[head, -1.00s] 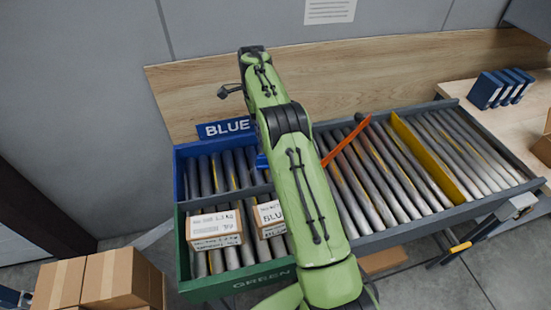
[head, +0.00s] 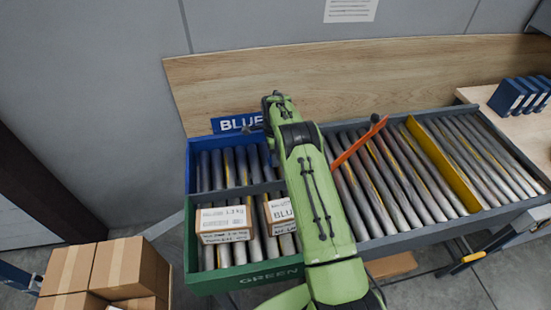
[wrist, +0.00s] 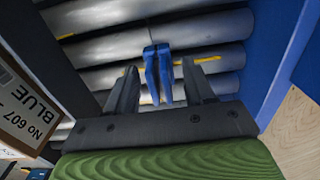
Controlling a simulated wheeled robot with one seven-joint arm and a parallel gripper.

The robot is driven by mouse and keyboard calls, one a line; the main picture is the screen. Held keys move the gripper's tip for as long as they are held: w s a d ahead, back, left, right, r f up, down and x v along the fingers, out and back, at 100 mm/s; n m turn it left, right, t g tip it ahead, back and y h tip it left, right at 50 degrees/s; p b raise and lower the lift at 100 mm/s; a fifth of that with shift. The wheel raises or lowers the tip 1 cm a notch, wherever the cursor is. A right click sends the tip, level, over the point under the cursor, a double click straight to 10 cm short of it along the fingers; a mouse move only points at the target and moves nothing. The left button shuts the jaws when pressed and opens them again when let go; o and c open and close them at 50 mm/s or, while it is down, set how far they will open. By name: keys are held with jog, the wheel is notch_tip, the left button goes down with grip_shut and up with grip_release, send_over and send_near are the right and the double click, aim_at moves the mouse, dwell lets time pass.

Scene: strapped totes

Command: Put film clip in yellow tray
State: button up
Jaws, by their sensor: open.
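A blue clip (wrist: 158,74), which looks like the film clip, stands over the grey rollers in the wrist view. My gripper (wrist: 160,68) is open, with one dark finger on each side of the clip; I cannot tell if either touches it. In the head view my green arm reaches over the roller bed and hides the clip and the fingertips. I see no yellow tray as such; a yellow upright plate (head: 443,165) crosses the rollers on the right.
A blue-walled bay (head: 190,170) and a green-walled bay (head: 190,245) hold rollers at the left. Two labelled boxes, one left (head: 224,223) and one right (head: 280,213), sit in the green bay. An orange bar (head: 358,142) slants over the rollers. Cartons (head: 125,268) stand lower left.

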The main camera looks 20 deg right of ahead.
grip_shut()
notch_tip(320, 180, up, 10)
jog(key=shift+r, duration=0.1)
dwell(0.5)
